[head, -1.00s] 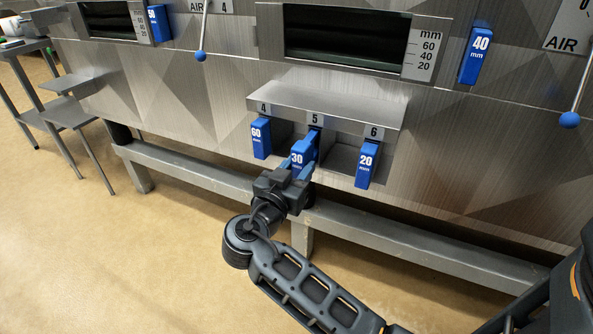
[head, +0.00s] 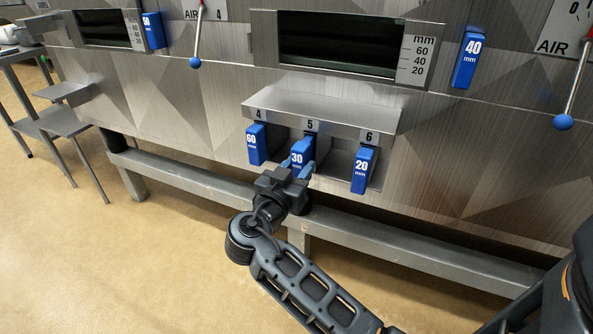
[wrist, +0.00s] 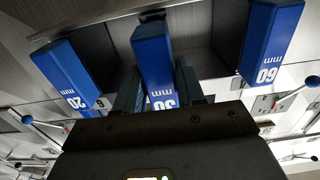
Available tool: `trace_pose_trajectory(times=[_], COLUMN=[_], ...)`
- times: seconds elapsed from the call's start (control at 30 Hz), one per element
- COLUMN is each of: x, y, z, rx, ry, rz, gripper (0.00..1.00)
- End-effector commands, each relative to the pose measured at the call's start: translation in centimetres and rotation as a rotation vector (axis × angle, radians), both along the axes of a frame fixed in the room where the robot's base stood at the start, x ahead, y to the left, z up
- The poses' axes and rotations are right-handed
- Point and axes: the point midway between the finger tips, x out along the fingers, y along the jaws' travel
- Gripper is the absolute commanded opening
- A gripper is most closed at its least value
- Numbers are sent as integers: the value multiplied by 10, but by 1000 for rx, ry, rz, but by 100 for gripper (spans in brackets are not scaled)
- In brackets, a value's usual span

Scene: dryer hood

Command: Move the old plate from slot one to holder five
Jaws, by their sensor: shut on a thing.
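The blue 30 mm plate (head: 301,152) is at holder five, the middle bay of the rack (head: 322,117), under the label 5. It lines up with the 60 mm plate (head: 257,145) in holder four and the 20 mm plate (head: 363,171) in holder six. My gripper (head: 298,168) is shut on the 30 mm plate, with one finger on each side. In the wrist view the plate (wrist: 153,55) stands between the two dark fingers, and its lower end is hidden by my gripper body. How deep it sits in the holder is hard to tell.
Above the rack is a dark slot (head: 340,45) with a mm scale, and a blue 40 mm plate (head: 468,58) hangs to its right. A left slot (head: 104,30) has a 50 mm plate (head: 153,30) beside it. A grey rail (head: 400,232) runs below. Ball-ended levers flank the middle slot.

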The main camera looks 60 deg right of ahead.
Motion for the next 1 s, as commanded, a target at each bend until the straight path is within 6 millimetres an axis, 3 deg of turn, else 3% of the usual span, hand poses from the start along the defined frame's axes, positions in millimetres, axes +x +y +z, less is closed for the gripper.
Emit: trace_pose_trajectory(times=[1.0], x=[0], y=[-24], z=[0], rx=[-1], ry=[-1], rz=[-2], gripper=[0])
